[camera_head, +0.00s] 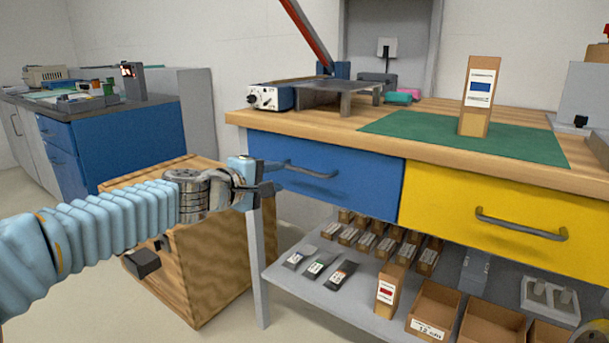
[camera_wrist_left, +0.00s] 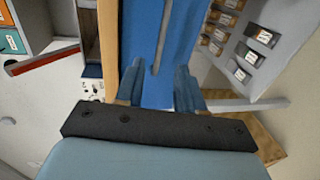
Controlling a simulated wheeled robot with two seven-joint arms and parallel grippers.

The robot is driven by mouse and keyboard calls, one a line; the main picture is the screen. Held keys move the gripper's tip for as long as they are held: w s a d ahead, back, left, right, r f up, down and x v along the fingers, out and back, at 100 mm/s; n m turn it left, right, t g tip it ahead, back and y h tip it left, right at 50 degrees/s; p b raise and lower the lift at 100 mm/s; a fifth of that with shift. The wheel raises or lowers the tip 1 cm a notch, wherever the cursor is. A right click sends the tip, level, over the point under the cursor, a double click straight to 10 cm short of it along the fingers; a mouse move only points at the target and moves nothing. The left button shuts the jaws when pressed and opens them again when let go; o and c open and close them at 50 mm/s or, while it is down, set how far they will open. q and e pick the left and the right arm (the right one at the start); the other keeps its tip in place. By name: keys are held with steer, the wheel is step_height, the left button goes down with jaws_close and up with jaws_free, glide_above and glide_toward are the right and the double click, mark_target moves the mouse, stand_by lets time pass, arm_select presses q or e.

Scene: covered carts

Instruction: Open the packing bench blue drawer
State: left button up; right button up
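The packing bench blue drawer (camera_head: 345,192) is shut, its front level with the yellow drawer beside it. Its grey bar handle (camera_head: 312,171) runs across the upper front. My left gripper (camera_head: 272,178) is at the left end of this handle, in front of the drawer. In the left wrist view my left gripper (camera_wrist_left: 159,72) is open, with its two fingers apart. The handle (camera_wrist_left: 166,40) shows between and beyond the fingertips against the blue front (camera_wrist_left: 143,30). I cannot tell whether the fingers touch it.
The yellow drawer (camera_head: 500,215) is right of the blue one. A carton (camera_head: 479,95) stands on the green mat (camera_head: 400,128). Small boxes and trays fill the lower shelf (camera_head: 305,290). A wooden crate (camera_head: 215,255) stands below my left arm. Another blue-fronted bench (camera_head: 130,145) is behind.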

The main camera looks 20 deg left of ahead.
mark_target(304, 171)
arm_select(q)
steer(key=x, duration=1)
steer(key=shift+w+p, duration=0.1)
steer(key=shift+p, duration=0.25)
steer(key=shift+f, duration=0.1)
jaws_close()
